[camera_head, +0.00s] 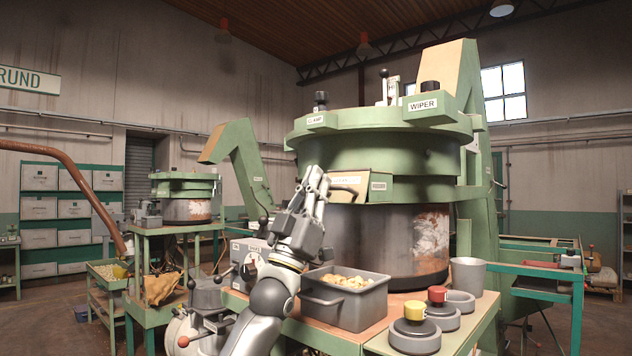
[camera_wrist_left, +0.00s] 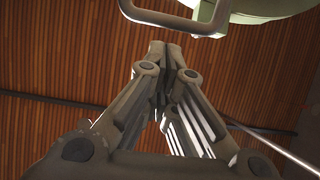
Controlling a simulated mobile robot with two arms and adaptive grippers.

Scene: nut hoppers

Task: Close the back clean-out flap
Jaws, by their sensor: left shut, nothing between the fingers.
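A tan panel (camera_head: 373,184) with a dark bar handle (camera_head: 345,188) juts from the front of the large green hopper (camera_head: 400,155). It looks like a clean-out flap, but its label is too small to read and I cannot tell how far open it is. My left gripper (camera_head: 317,178) is shut and empty, pointing up just left of the panel. In the left wrist view the closed fingers (camera_wrist_left: 173,55) point toward a grey bar handle (camera_wrist_left: 172,22), with a gap between them. A pale green round part (camera_wrist_left: 255,8) shows beyond. My right gripper is out of view.
A grey bin of nuts (camera_head: 345,298) stands below my left gripper, on the bench. Grey discs with yellow (camera_head: 414,312) and red (camera_head: 437,295) knobs and a grey cup (camera_head: 467,276) sit to its right. A smaller green hopper (camera_head: 185,185) stands behind at left.

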